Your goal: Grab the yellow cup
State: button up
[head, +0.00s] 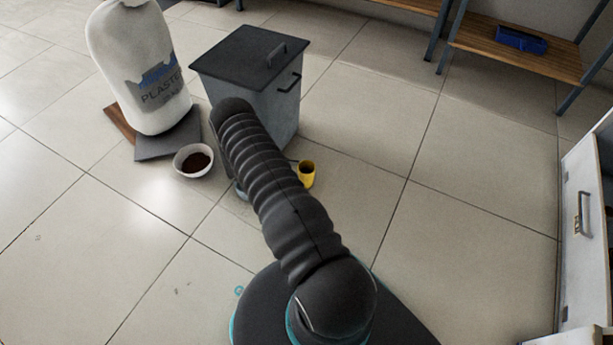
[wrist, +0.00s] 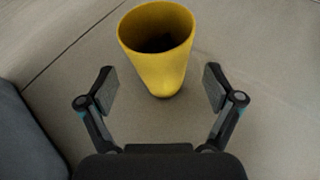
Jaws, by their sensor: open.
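The yellow cup (head: 306,173) stands upright on the tiled floor in the head view, just right of my arm and in front of the grey bin. In the wrist view the yellow cup (wrist: 160,50) is seen from above at an angle, with its dark hollow showing. My gripper (wrist: 160,88) is open, one finger to each side of the cup's lower part, with gaps on both sides. The fingertips do not touch the cup. In the head view my arm hides the gripper.
A grey lidded bin (head: 266,100) stands close behind the cup. A white bowl (head: 193,160) with dark contents and a white plastic sack (head: 140,65) are to the left. A wooden shelf (head: 520,55) stands at back right. The floor right of the cup is clear.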

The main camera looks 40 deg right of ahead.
aim_at(308, 175)
jog(key=x, duration=0.4)
jog(key=shift+s+d+f, duration=0.1)
jog(key=shift+s+d, duration=0.05)
jog(key=shift+d, duration=0.05)
jog(key=c, duration=1.3)
